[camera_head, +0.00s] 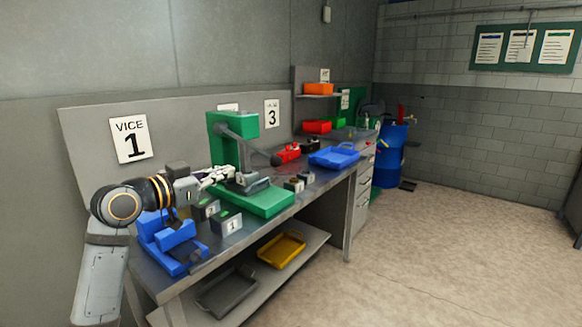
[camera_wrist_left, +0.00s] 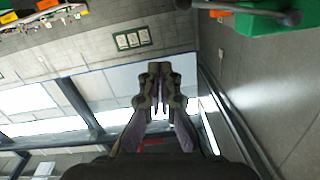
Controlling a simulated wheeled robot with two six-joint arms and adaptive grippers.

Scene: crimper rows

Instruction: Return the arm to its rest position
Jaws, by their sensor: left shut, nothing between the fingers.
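My left arm comes in from the left in the head view, and its gripper (camera_head: 218,174) is at the green press (camera_head: 232,123), above the bench and in front of the press column. In the left wrist view the gripper (camera_wrist_left: 158,72) has its fingers close together with nothing between them. The wrist camera looks out across the room, with part of the green press at the top right. My right gripper is in neither view.
A blue vice (camera_head: 172,243) stands on the workbench (camera_head: 207,262) below my arm, beside small numbered boxes (camera_head: 227,222). A blue tray (camera_head: 334,156) lies farther along. A yellow tray (camera_head: 281,249) sits on the lower shelf. The floor (camera_head: 440,250) at right is clear.

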